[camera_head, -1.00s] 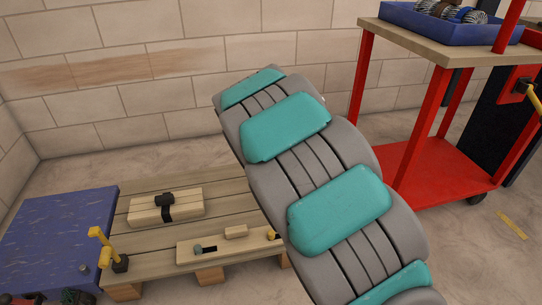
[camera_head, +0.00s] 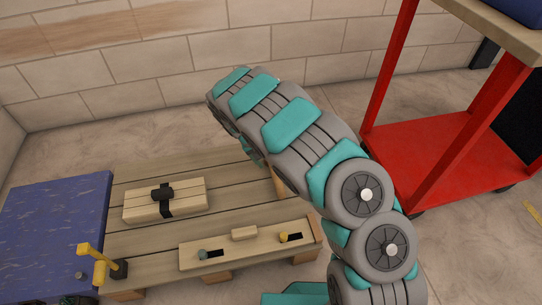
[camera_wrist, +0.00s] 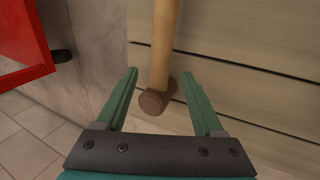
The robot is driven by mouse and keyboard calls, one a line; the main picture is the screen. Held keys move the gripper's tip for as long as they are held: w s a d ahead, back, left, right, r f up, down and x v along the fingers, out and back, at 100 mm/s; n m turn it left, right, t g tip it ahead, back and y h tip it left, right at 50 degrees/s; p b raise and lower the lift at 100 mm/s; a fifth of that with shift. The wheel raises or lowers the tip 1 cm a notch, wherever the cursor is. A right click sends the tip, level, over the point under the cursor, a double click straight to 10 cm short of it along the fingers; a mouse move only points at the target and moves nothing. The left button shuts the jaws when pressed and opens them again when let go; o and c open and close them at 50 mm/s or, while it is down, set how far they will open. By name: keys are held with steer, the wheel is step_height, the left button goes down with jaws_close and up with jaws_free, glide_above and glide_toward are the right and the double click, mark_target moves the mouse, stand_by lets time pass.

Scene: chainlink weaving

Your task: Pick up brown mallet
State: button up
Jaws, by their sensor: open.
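The brown mallet shows in the wrist view, with a light wooden handle (camera_wrist: 164,40) running up out of the frame and a brown cylindrical head (camera_wrist: 157,97) at its lower end. My gripper (camera_wrist: 160,76) is open, with one green finger on each side of the mallet. The head sits between the fingers, with clear gaps on both sides. I cannot tell the depth between fingers and mallet. In the head view a short wooden piece (camera_head: 278,184), likely the mallet's handle, shows beside my arm, which hides the rest and my fingers.
A wooden pallet (camera_head: 135,236) holds a block with a black strap (camera_head: 185,201) and a board with slots (camera_head: 219,252). A blue mat (camera_head: 50,235) and a yellow tool (camera_head: 98,263) are at left. A red cart (camera_head: 440,155) stands close on the right.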

steer(key=x, duration=0.5)
steer(key=shift+s+d+f, duration=0.15)
steer(key=shift+f, duration=0.1)
jaws_close()
stand_by(0.4)
stand_by(0.8)
